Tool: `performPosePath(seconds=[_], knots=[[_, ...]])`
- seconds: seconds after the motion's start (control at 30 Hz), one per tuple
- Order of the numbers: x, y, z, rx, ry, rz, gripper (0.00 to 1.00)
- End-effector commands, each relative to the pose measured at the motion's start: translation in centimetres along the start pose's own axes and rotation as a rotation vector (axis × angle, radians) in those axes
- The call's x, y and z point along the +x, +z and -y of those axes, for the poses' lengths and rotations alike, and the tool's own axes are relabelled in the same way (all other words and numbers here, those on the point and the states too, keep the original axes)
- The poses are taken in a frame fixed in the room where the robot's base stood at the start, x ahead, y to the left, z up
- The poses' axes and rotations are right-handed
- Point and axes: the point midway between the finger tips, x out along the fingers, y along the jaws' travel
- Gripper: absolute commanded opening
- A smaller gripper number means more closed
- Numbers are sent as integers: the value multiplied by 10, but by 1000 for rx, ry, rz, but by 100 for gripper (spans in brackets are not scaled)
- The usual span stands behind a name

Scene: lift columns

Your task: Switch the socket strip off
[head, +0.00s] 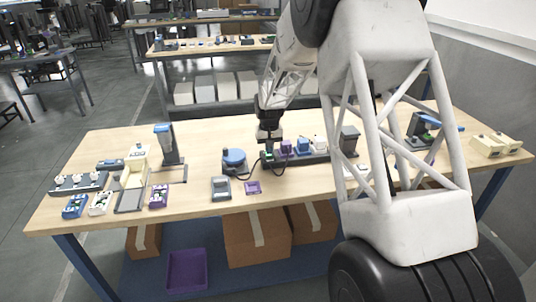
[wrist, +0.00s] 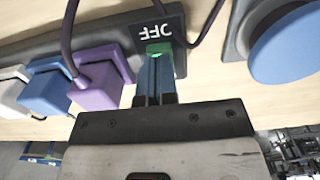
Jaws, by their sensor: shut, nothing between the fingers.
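The dark grey socket strip (head: 318,158) lies on the table behind its middle, with purple, blue and white plugs in it. In the wrist view the strip (wrist: 60,42) crosses the upper left, and its end carries a green lit switch (wrist: 158,48) beside an upside-down OFF label (wrist: 151,31). My gripper (head: 267,152) is over the left end of the strip. In the wrist view my gripper (wrist: 157,60) is shut and empty, its blue fingertips at the near edge of the switch. I cannot tell whether they press it. The fingers hide part of the switch.
A purple plug (wrist: 97,80) with its cable sits close left of my fingers. A round blue knob or button (wrist: 288,45) on a grey base is to the right; it also shows in the head view (head: 234,157). Several small devices cover the table's left side.

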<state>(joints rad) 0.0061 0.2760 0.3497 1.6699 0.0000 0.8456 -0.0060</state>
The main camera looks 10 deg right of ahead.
Motion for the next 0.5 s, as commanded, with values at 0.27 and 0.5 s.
performPosePath(seconds=[0.27,0.5], knots=[[3,0,0,0,0,0,0],[6,0,0,0,0,1,0]])
